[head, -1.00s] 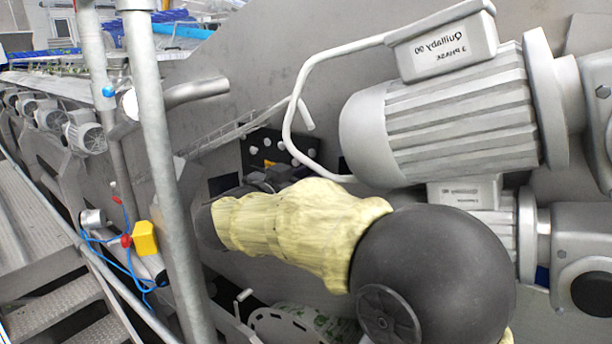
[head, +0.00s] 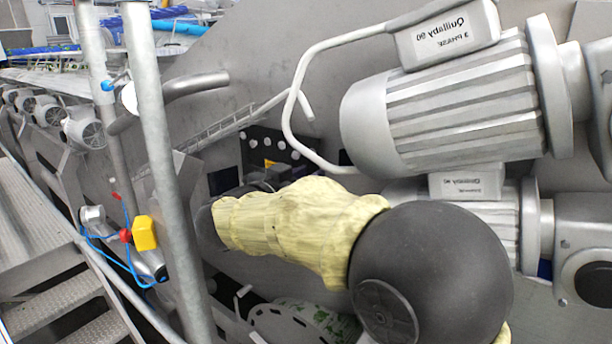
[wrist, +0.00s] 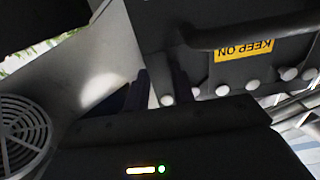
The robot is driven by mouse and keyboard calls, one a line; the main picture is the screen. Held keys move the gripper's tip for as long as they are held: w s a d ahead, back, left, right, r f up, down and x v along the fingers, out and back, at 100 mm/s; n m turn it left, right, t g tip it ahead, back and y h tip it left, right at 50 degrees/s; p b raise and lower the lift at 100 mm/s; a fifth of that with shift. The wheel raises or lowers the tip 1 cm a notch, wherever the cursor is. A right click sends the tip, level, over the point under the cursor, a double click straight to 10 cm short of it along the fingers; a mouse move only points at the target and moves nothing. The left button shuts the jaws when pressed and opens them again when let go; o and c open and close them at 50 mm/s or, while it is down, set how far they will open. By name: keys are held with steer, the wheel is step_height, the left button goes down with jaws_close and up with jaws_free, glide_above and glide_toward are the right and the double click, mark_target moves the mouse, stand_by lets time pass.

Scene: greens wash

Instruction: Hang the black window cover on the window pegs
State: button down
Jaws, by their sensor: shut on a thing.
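The black window cover (head: 256,147) shows in the head view beyond my yellow-sleeved arm, against the grey metal wall. Its lower part is hidden by my arm and gripper. In the wrist view the cover (wrist: 207,62) is a dark plate with a dark bar handle and a yellow "KEEP ON" label, which reads upside down. Several white round pegs (wrist: 222,90) line its lower edge in that view. My gripper (wrist: 160,84) is shut on the cover; the exact grip point is too dark to tell. Whether any peg bears the cover cannot be told.
A large grey motor (head: 455,105) and its bent conduit (head: 292,90) stand close to the right of the cover. A vertical steel pole (head: 155,130) stands to the left. A yellow box (head: 144,233) with blue cable hangs lower left. A round vented guard (wrist: 22,135) is at left in the wrist view.

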steer(key=shift+f+b, duration=0.35)
steer(key=shift+f, duration=0.35)
steer(key=c, duration=1.1)
jaws_free()
steer(key=b+v, duration=0.7)
steer(key=v, duration=1)
steer(key=shift+s, duration=0.2)
steer(key=shift+w+a, duration=0.1)
